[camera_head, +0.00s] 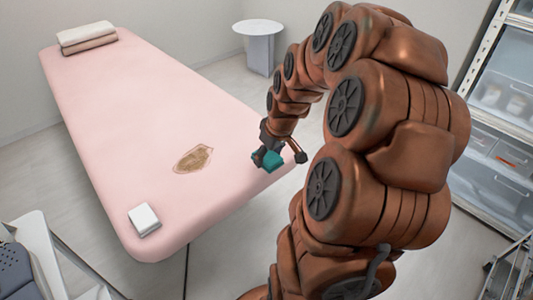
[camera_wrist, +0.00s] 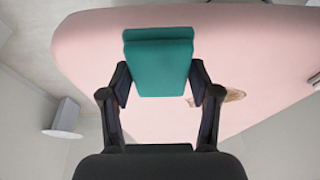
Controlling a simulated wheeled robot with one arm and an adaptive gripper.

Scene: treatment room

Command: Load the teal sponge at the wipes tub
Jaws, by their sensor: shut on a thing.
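The teal sponge (camera_wrist: 158,62) is a flat block held between the fingers of my gripper (camera_wrist: 159,85) in the wrist view. In the head view the teal sponge (camera_head: 271,159) shows at the end of my arm, near the right edge of the pink treatment bed (camera_head: 130,100). My gripper (camera_head: 268,160) is shut on it. I cannot tell whether the sponge touches the bed. A brown stain (camera_head: 193,159) lies on the bed to the left of the gripper. A small white box-like item (camera_head: 144,219), which may be the wipes tub, sits at the bed's near corner.
Folded towels (camera_head: 87,37) lie at the bed's far end. A round white side table (camera_head: 259,45) stands behind the bed. Shelves with clear bins (camera_head: 497,160) stand at right. A grey-topped cart (camera_head: 22,270) is at lower left.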

